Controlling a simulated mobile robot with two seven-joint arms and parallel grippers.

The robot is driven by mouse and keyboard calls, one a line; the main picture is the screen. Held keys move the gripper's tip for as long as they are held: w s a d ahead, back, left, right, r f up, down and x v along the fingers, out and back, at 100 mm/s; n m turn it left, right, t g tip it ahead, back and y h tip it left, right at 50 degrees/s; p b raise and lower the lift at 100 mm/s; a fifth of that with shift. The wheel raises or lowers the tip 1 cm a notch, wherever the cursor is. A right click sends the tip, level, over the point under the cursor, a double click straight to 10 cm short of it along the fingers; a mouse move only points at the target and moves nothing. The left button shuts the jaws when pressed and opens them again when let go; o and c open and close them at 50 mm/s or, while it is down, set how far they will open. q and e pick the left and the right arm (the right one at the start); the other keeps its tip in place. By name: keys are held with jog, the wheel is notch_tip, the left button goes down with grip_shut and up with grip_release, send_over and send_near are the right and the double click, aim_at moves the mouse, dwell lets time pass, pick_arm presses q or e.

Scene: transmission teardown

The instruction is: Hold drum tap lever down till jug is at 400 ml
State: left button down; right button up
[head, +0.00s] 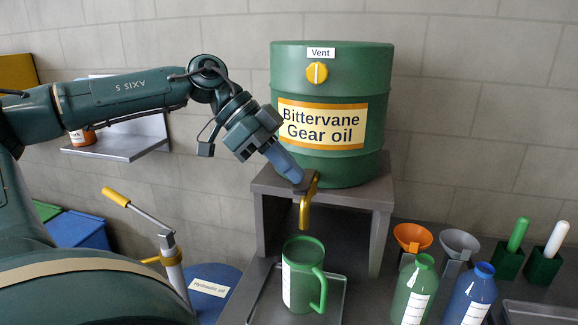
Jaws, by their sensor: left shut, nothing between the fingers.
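The green drum (331,70), labelled Bittervane Gear oil, stands on a grey stand with a yellow vent knob (317,72) on its front. Its yellow tap (305,208) juts out below, with the lever (309,181) at the top. My left gripper (300,180) is shut and empty, its fingertips at the lever; whether they touch it I cannot tell. The green jug (303,259) stands upright under the spout, with a white scale strip (287,284) on its side. Its level is too small to read, and no stream shows clearly. My right gripper is out of view.
A metal tray (333,309) lies under the jug. To the right are an orange funnel (412,235), a grey funnel (459,241), a green bottle (414,290) and a blue bottle (471,292). A hand pump (168,245) on a Hydraulic oil drum (226,275) stands left.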

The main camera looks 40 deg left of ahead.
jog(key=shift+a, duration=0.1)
